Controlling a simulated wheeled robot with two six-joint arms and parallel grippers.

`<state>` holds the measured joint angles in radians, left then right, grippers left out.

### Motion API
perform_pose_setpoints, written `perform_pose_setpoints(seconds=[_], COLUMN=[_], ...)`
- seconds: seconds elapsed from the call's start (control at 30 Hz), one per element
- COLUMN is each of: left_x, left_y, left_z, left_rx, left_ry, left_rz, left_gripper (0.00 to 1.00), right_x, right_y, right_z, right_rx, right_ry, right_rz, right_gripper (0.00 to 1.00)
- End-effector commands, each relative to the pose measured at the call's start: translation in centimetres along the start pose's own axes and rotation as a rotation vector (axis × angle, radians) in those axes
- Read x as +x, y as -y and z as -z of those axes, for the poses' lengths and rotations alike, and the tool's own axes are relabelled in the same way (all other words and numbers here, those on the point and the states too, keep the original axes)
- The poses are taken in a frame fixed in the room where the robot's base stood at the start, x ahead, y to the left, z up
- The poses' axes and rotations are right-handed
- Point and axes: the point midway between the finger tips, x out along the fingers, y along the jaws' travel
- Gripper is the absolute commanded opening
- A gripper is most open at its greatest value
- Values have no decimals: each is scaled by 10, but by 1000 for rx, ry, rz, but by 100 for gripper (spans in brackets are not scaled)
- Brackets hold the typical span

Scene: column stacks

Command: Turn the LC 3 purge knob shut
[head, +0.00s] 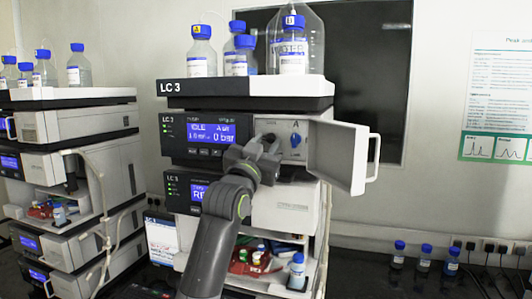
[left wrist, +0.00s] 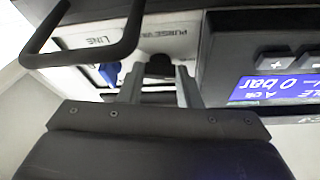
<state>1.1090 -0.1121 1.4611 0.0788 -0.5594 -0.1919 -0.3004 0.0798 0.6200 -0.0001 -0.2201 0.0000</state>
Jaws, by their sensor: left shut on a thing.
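The LC 3 stack (head: 245,90) stands in the middle of the head view. Its pump module shows a blue display (head: 211,133) with a 0 bar reading. The dark purge knob (head: 268,137) is on the pale panel right of the display, partly hidden by my gripper. My left gripper (head: 262,149) reaches it from the front. In the left wrist view the black knob (left wrist: 159,66) sits between the fingertips of my left gripper (left wrist: 158,76), which is shut on it. The "PURGE" lettering is partly visible above it. The knob's turn angle is hard to tell. My right gripper is not in view.
A white door (head: 338,157) with a handle hangs open right of the panel. A blue knob (head: 295,141) is beside the purge knob. Blue-capped bottles (head: 202,55) stand in the top tray. Another stack (head: 75,120) is at left. The right bench has several small bottles (head: 424,258).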

Motion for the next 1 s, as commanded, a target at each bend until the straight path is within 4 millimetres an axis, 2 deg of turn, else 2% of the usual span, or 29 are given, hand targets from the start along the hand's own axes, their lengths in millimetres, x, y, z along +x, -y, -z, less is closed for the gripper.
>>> perform_pose_setpoints(seconds=[0.03, 0.2, 0.5, 0.7, 1.0], left_x=[-2, -3, -2, 0, 1], left_y=[0, 1, 4, 6, 8], left_z=[-5, -5, -2, 0, 4], left_rx=[32, 167, 430, 603, 865], left_ry=[-3, -5, -3, -1, 1], left_rz=[-11, -66, -175, -249, -359], left_gripper=[8, 8, 8, 8, 8], right_x=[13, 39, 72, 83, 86], right_y=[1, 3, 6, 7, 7], right_z=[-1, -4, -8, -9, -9], right_rx=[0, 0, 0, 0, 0], right_ry=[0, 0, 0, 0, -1], right_rz=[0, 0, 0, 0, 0], right_gripper=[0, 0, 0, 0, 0])
